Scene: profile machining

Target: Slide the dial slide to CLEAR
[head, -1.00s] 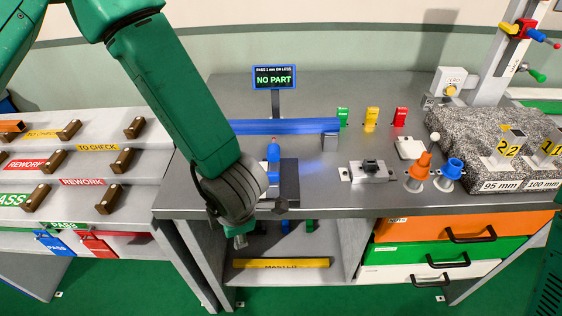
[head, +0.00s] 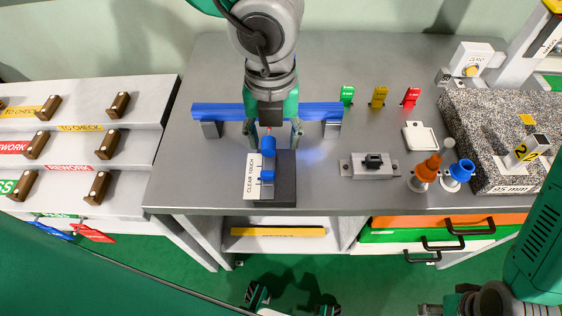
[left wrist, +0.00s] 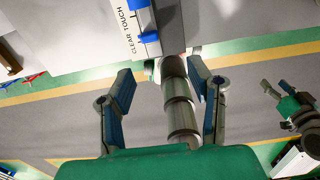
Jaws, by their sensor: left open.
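The dial slide (head: 285,182) is a dark block at the front middle of the bench in the head view. Beside it is a white plate (head: 252,184) reading CLEAR toward the front and TOUCH toward the back. Blue parts (head: 268,147) of the slide sit beside the plate, the rear one near the TOUCH end. They also show in the left wrist view (left wrist: 148,37). My left gripper (head: 272,145) is open and empty, its fingers around or above the rear blue part; contact cannot be told. My right gripper (left wrist: 275,100) is small at the right of the left wrist view.
A blue bar (head: 220,111) lies across supports just behind the slide. A stepped rack (head: 140,145) is at left. Bench between slide and switch box is clear.

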